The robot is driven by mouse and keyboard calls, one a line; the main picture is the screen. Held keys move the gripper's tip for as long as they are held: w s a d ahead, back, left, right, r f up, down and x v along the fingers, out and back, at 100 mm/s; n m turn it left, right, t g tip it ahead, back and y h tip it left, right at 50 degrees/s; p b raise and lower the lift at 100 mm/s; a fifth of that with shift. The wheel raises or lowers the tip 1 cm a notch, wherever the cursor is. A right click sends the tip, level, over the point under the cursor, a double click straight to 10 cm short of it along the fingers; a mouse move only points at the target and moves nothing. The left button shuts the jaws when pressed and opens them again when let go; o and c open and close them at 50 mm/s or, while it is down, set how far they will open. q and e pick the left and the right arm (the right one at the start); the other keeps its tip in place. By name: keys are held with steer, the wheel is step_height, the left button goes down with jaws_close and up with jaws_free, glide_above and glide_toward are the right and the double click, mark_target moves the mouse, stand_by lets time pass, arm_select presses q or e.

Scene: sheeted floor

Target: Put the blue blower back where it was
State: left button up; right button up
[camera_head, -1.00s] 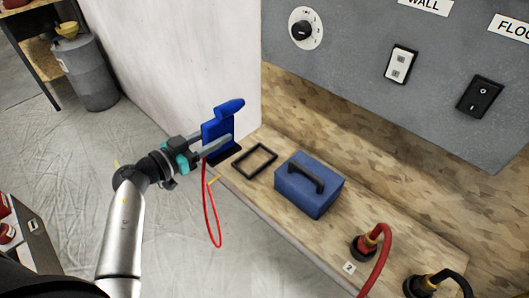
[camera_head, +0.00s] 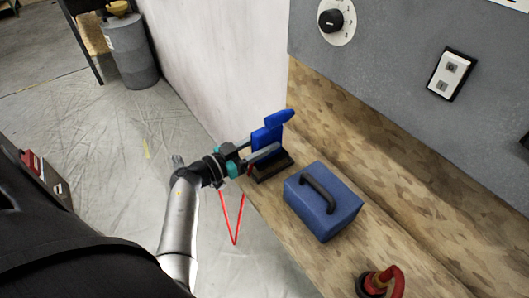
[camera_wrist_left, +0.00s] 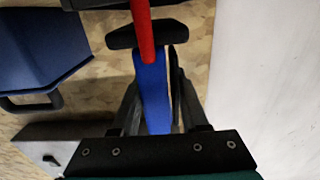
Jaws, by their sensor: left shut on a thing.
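A black rectangular frame (camera_head: 272,172) lies on the bench right by the blower's lower end. Whether the blower is inside it or above it is hard to tell. In the left wrist view the blower (camera_wrist_left: 153,88) is between the fingers, with a red strip (camera_wrist_left: 142,28) in front of it. A red cord (camera_head: 231,222) hangs below the gripper. My right gripper is not in view.
A blue box (camera_head: 324,203) with a dark handle stands on the bench (camera_head: 385,220) to the right, close to the frame. A white wall panel (camera_head: 225,70) rises behind the blower. A red-black connector (camera_head: 379,281) is at the bottom right. A grey barrel (camera_head: 130,50) stands on the floor.

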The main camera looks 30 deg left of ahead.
arm_select(q)
step_height(320, 180, down, 2)
steer(key=shift+f+b, duration=0.25)
steer(key=shift+b, duration=0.3)
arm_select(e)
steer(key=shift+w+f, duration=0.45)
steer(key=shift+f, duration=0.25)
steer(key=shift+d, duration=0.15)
arm_select(q)
steer(key=shift+f, duration=0.1)
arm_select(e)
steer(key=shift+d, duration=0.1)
arm_select(q)
steer(key=o, duration=0.8)
